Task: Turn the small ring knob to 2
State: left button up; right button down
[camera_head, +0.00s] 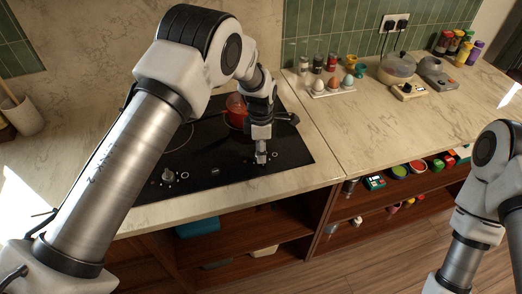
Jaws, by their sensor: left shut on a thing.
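The black cooktop (212,171) is set in the pale stone counter, with ring markings on its glass. My left gripper (261,146) points down at the front right of the cooktop and is shut on the right-hand knob (261,158). The fingers hide part of that knob, and its setting is too small to read. A second knob (168,175) stands free at the front left of the cooktop. My right arm shows at the right edge, but its gripper is out of view.
A red pot (236,109) stands on the cooktop behind my left gripper. Open shelves lie below the counter. The right counter's front is clear.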

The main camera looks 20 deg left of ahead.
pick_arm(q)
jog(key=m+b, duration=0.1)
jog(key=m, duration=0.4)
jog(key=shift+m, duration=0.3)
jog(key=m, duration=0.6)
jog(key=shift+r+m+y, duration=0.1)
jog(key=shift+m+y, duration=0.2)
jog(key=shift+y, duration=0.1)
jog(key=m, duration=0.5)
jog(key=shift+t, duration=0.3)
jog(key=m+p, duration=0.1)
jog(key=m, duration=0.5)
jog(key=shift+s, duration=0.1)
jog(key=o, duration=1.1)
jog(key=shift+o, duration=0.2)
